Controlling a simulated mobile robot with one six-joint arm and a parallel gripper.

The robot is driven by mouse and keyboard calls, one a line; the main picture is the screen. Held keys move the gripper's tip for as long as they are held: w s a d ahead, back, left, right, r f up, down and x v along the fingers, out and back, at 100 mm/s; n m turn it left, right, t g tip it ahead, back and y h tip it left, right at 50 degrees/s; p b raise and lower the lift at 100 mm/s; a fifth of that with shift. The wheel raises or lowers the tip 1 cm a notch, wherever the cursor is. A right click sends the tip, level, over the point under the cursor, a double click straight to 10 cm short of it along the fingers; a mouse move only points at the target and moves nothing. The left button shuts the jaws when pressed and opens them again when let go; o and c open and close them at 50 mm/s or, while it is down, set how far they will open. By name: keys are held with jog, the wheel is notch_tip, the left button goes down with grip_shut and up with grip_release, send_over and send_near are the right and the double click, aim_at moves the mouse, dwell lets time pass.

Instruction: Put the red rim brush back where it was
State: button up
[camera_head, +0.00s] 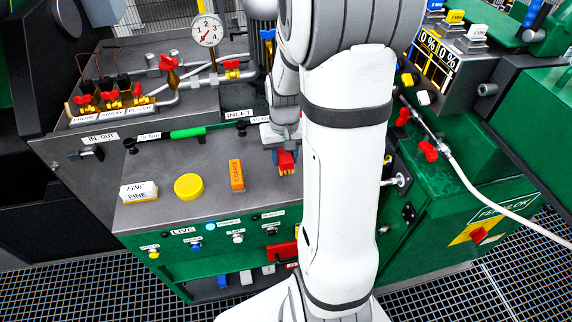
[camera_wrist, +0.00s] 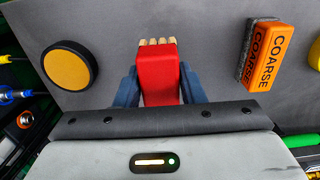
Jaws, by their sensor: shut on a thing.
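The red rim brush (camera_wrist: 160,75) is a red block with tan bristles at its far end. My gripper (camera_wrist: 161,82), with dark blue fingers, is shut on it, one finger on each side. In the head view the brush (camera_head: 287,161) shows below my gripper (camera_head: 286,153), over the grey bench top (camera_head: 215,205) and right of the orange COARSE block (camera_head: 236,175). Whether the brush touches the bench top cannot be told. My arm hides the bench to its right. No marked place for the brush is clearly visible.
A yellow disc (camera_head: 188,187) and a white FINE block (camera_head: 139,191) sit left on the bench. A dark-edged yellow disc (camera_wrist: 68,65) lies on the brush's other side. A green-handled tool (camera_head: 187,132) lies along the back edge. Red-handled valves (camera_head: 112,96) and a gauge (camera_head: 207,30) stand behind.

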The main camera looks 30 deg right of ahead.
jog(key=shift+f, duration=1.8)
jog(key=shift+f, duration=0.1)
jog(key=o, duration=0.9)
